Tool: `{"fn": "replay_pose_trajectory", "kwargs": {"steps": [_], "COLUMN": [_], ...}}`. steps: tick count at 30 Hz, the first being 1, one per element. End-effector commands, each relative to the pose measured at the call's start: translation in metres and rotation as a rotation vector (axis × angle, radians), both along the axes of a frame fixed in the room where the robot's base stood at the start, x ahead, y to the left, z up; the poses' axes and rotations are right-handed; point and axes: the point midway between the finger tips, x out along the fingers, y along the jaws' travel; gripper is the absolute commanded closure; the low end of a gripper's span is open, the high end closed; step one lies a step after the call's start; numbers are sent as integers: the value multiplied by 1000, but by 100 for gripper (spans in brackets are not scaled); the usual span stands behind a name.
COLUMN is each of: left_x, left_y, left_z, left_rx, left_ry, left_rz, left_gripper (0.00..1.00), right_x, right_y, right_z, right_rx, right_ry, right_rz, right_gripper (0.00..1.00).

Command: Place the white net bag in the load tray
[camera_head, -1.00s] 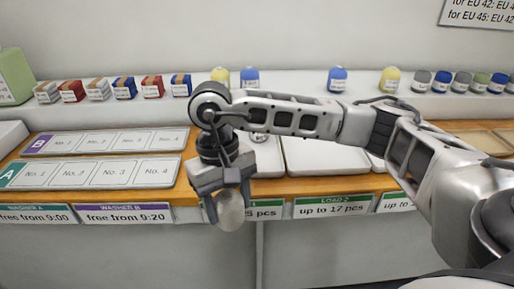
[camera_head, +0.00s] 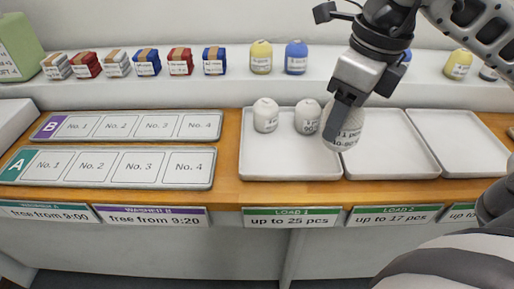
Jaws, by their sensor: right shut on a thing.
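My right gripper (camera_head: 345,110) points down and is shut on a white net bag (camera_head: 349,135) with dark print. The bag hangs in front of the border between the Load 1 tray (camera_head: 275,165) and the Load 2 tray (camera_head: 400,165). I cannot tell whether it touches a tray. The Load 1 tray holds two more white bags, one at its back left (camera_head: 266,115) and one beside the held bag (camera_head: 308,117). The Load 2 tray looks empty, though its left part is partly hidden. My left gripper is not in view.
A third pale tray (camera_head: 458,140) lies at the right, empty where it shows. Flat numbered boards A (camera_head: 110,183) and B (camera_head: 130,138) lie left. Yellow and blue bags (camera_head: 261,58) and several small boxes (camera_head: 180,62) stand on the raised shelf behind.

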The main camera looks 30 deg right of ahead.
Motion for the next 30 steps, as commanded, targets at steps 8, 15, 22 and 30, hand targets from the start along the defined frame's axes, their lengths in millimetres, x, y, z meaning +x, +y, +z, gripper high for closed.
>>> {"fn": "replay_pose_trajectory", "kwargs": {"steps": [8,15,22,30], "left_x": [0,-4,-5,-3], "left_y": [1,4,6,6], "left_z": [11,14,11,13], "left_rx": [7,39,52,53], "left_ry": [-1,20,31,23], "left_rz": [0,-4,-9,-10], "left_gripper": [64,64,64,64], "right_x": [9,61,100,118], "right_y": [4,27,42,48], "right_z": [2,-24,-64,-87], "right_rx": [4,5,1,0], "right_ry": [-6,-4,-2,-6], "right_rz": [-132,-128,-132,-131], "right_gripper": [69,69,69,69]}}
